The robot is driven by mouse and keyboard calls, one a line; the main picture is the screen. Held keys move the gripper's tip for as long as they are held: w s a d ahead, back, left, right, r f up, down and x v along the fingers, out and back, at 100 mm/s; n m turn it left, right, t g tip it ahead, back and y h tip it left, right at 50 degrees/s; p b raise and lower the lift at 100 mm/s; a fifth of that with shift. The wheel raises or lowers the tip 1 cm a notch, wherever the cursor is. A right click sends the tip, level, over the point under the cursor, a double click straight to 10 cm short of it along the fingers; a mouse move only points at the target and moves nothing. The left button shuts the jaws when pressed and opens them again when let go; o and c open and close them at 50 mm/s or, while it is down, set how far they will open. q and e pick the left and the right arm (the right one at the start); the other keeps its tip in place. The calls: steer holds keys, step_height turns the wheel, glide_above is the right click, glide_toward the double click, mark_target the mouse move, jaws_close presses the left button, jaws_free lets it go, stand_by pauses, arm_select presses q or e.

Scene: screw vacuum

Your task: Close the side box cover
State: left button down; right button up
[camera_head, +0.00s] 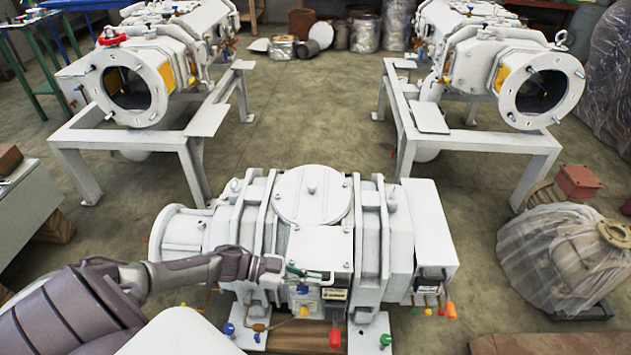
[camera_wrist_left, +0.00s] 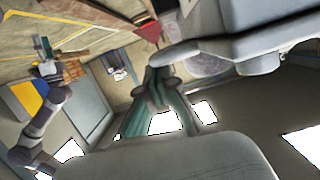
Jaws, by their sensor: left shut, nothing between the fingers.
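The white screw vacuum machine (camera_head: 312,195) stands in front of me. A pale box (camera_head: 428,225) is fixed to its right end; its front is closed off by a white face, and I cannot tell a separate cover edge. Another flat white panel (camera_head: 320,249) sits on the machine's front, below the round top plate. My left gripper (camera_head: 312,273) is shut and empty, with its teal fingers in front of the lower edge of this panel. I cannot tell whether it touches. Its fingers (camera_wrist_left: 155,95) also show in the left wrist view. My right gripper is out of view.
Two similar machines on white stands (camera_head: 500,140) are at the back. A plastic-wrapped motor (camera_head: 565,250) lies at the right. The floor between the stands is clear.

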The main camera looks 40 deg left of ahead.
arm_select(q)
steer(key=shift+s+f, duration=0.15)
steer(key=shift+f, duration=0.1)
steer(key=v, duration=1.2)
steer(key=shift+r, duration=0.3)
